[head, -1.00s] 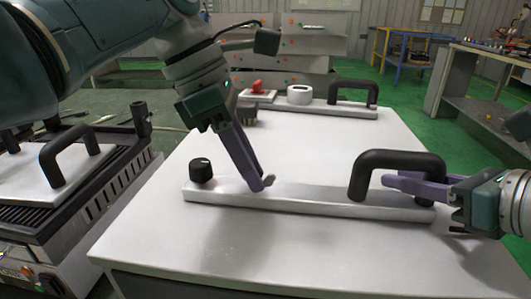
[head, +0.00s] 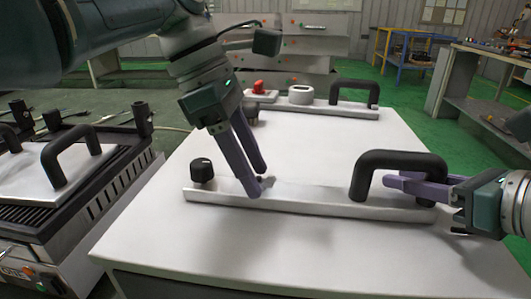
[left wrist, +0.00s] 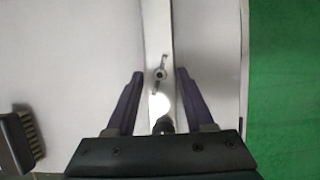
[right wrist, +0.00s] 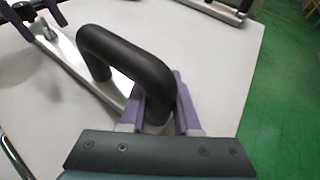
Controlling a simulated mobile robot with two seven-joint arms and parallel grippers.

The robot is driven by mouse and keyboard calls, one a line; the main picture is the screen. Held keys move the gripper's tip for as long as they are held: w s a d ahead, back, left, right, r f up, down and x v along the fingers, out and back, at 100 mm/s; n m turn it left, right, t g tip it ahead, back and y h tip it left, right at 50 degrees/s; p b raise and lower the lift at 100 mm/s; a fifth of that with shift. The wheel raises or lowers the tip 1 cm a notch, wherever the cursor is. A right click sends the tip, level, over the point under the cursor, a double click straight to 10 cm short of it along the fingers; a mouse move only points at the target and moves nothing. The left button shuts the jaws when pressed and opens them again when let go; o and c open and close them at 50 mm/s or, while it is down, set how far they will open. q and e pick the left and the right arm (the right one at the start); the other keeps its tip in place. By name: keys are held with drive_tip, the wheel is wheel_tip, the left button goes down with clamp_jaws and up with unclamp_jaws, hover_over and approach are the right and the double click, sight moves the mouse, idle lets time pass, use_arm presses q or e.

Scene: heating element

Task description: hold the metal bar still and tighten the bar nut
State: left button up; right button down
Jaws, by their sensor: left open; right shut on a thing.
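The metal bar (head: 310,200) lies flat on the white table, with a black knob (head: 202,170) at its left end and a black arched handle (head: 400,165) at its right. The bar nut (left wrist: 160,74), a small winged nut, stands on the bar in the left wrist view. My left gripper (head: 258,184) is open above the bar, its fingers on either side of the bar's width near the nut. In the head view the fingers partly hide the nut. My right gripper (head: 392,182) is shut on the handle's right leg, which also shows in the right wrist view (right wrist: 160,95).
A second bar with a black handle (head: 354,90) and a white ring-shaped part (head: 301,95) lies at the table's back. A brush (left wrist: 22,140) lies beside the bar. A grill (head: 110,160) stands left of the table. The table's middle is clear.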

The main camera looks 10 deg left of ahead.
use_arm(q)
drive_tip(key=v, duration=1.2)
